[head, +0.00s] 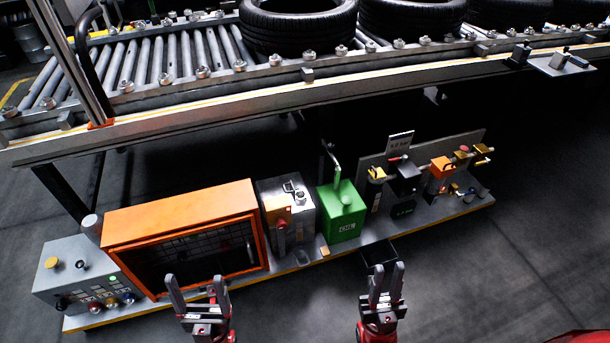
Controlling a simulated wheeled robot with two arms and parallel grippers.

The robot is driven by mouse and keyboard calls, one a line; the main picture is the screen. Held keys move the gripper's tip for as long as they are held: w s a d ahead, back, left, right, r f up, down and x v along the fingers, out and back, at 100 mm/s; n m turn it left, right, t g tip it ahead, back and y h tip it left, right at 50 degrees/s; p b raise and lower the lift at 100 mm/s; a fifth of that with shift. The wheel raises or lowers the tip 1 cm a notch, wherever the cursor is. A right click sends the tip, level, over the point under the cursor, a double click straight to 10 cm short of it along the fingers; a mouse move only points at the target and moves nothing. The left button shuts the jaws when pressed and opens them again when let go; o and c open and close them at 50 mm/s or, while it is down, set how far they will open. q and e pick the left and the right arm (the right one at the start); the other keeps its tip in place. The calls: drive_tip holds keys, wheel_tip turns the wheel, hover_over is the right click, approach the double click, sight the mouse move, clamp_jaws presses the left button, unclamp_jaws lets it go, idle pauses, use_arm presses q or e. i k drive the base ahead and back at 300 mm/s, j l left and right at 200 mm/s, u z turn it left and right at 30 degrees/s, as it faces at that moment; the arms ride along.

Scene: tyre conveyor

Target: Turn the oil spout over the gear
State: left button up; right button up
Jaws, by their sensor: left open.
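A green box (342,222) with white lettering stands on the low bench. A green pipe, which looks like the oil spout (336,174), rises from its top and bends up to the left. I cannot clearly make out a gear. My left gripper (196,281) is open and empty in front of the orange cabinet, with its fingers pointing up and spread. My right gripper (388,268) is in front of the bench, right of and below the green box. Its fingers show a narrow gap with nothing between them. Neither gripper touches the spout.
The orange cabinet (180,215), a grey button box (82,275) and a grey unit with a red handle (286,215) stand left of the green box. A dark open tray (380,256) juts forward near my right gripper. The roller conveyor (150,62) with tyres (298,24) runs above.

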sight(330, 147)
drive_tip(key=i+l+u, duration=0.2)
drive_tip(key=i+l, duration=0.3)
drive_tip(key=i, duration=0.3)
drive_tip(key=i+l+u, duration=0.25)
drive_tip(key=i+l, duration=0.35)
drive_tip(key=i, duration=0.15)
